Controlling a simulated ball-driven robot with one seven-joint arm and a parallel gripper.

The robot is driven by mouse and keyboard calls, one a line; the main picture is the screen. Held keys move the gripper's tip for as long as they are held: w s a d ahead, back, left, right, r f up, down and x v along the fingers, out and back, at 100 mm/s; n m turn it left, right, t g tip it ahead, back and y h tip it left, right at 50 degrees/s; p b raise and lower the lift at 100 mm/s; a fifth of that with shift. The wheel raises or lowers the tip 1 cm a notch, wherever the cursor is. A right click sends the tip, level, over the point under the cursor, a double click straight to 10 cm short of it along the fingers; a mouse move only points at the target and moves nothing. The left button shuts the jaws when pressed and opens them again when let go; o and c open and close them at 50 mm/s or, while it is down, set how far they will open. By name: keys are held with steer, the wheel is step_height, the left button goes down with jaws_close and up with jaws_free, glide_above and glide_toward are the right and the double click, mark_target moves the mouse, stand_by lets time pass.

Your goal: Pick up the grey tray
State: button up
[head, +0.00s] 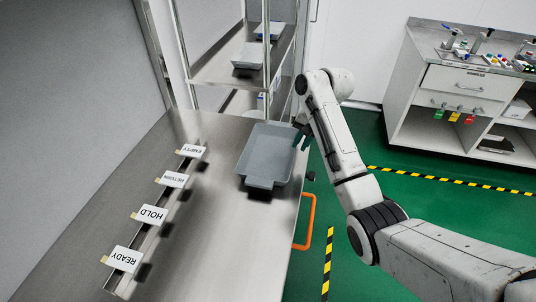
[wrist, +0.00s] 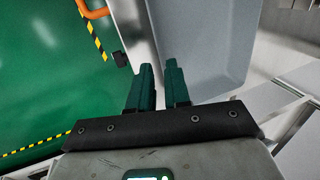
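The grey tray (head: 267,152) is a shallow rectangular bin at the right edge of the steel table (head: 215,235), near its far end. A dark shadow shows under its near lip. My gripper (head: 301,136) is at the tray's right side, partly hidden by my arm in the head view. In the wrist view my gripper's two dark green fingers (wrist: 159,78) stand apart, one on each side of the tray's side wall. The tray (wrist: 210,45) fills the upper right there. A gap shows between the fingers, and I see no firm contact with the wall.
A rail with label cards (head: 150,215) runs along the table's left. An orange handle (head: 308,222) sticks out from the table's right side. A white cabinet (head: 465,95) stands far right beyond green floor.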

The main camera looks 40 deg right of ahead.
mark_target(294, 154)
steer(key=shift+a+p+x, duration=0.15)
steer(key=shift+p+x, duration=0.1)
steer(key=shift+x, duration=1.3)
steer(key=shift+a+p+x, duration=0.1)
steer(key=shift+p+x, duration=0.15)
steer(key=shift+x, duration=1.3)
steer(key=shift+s, duration=0.2)
jaws_close()
